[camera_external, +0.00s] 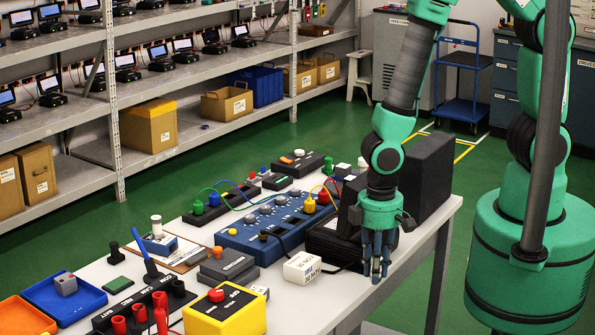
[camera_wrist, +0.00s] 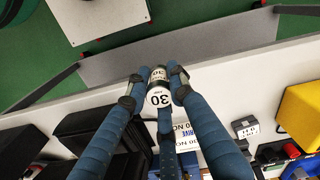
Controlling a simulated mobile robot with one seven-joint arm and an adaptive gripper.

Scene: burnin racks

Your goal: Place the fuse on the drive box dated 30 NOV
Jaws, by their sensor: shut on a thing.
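My gripper (camera_external: 377,268) is at the table's right front edge, with its fingers pointing down. In the wrist view its fingers (camera_wrist: 156,85) are closed around the fuse, a small cylinder with a dark band and a white end marked 30 (camera_wrist: 159,98). In the external view the fingers mostly hide the fuse. The drive box (camera_external: 303,267) is white and lies on the table to the left of my gripper, its side printed 30 NOV. In the wrist view the drive box (camera_wrist: 189,135) shows partly behind the fingers, apart from the fuse.
A yellow switch box (camera_external: 225,314) stands at the front, left of the drive box. A blue panel (camera_external: 272,228) with cables lies behind the drive box. Black equipment (camera_external: 427,172) stands behind my gripper. Bare tabletop (camera_external: 335,292) shows in front of the drive box.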

